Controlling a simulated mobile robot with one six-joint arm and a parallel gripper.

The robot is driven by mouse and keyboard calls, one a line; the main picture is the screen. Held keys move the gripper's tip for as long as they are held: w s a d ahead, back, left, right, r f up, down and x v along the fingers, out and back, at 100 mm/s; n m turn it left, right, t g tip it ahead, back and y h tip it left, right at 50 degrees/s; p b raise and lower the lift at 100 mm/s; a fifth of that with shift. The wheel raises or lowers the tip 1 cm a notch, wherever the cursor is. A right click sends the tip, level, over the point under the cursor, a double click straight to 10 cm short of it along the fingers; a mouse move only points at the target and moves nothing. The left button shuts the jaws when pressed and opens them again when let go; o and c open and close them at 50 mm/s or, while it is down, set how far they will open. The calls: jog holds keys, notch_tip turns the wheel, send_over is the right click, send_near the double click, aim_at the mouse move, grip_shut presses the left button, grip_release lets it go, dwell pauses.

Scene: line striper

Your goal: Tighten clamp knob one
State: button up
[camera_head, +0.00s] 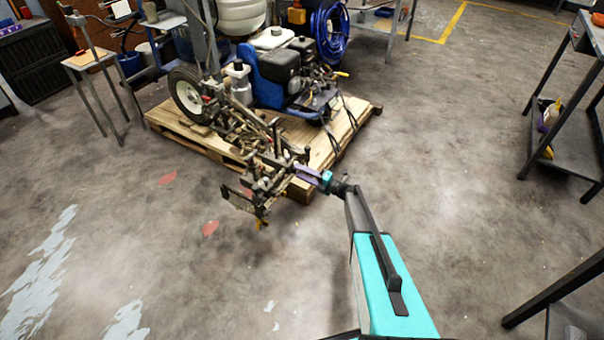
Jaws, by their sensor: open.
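The line striper (285,75) stands on a wooden pallet (345,135), with a blue body, an engine and a wheel at the left. Its metal clamp and bracket assembly (268,178) reaches out over the pallet's near edge. My arm comes up from the bottom of the picture. My gripper (305,172) is at the right side of the bracket assembly, close to it; I cannot tell whether it touches. The gripper is open, and nothing is seen held in it. Clamp knob one is too small to pick out among the dark bracket parts.
A small wooden-topped stand (90,59) is at the upper left. A dark metal workbench with a lower shelf (565,150) stands at the right. A coiled blue hose (328,35) hangs behind the striper. The concrete floor (160,260) is clear in front and at left.

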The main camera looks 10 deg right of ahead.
jog(key=shift+s+d, duration=0.1)
jog(key=v, duration=1.3)
jog(key=shift+s+d+b, duration=0.2)
jog(key=shift+b, duration=0.1)
